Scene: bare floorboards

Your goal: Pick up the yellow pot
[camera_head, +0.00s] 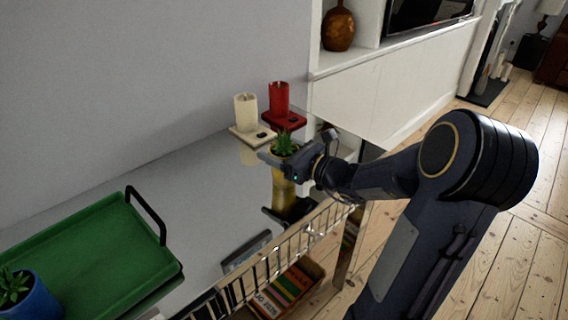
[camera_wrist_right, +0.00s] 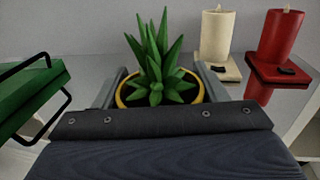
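The yellow pot (camera_head: 281,184) holds a spiky green plant and stands upright at the far part of the glossy table, with its reflection below it. I cannot tell whether its base touches the top. My right gripper (camera_head: 285,163) is at the pot's upper part. In the right wrist view, the yellow pot's rim (camera_wrist_right: 120,99) sits between the two grey fingers of the right gripper (camera_wrist_right: 160,82), which lie against it on both sides. The pot's lower body is hidden there by the gripper's palm. My left gripper is not in view.
A cream candle (camera_head: 246,112) and a red candle (camera_head: 279,99) stand on bases just behind the pot. A green tray (camera_head: 95,250) with a black handle is at the left, a blue pot (camera_head: 38,300) at its near end. A slatted rack (camera_head: 290,245) runs along the table's right side.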

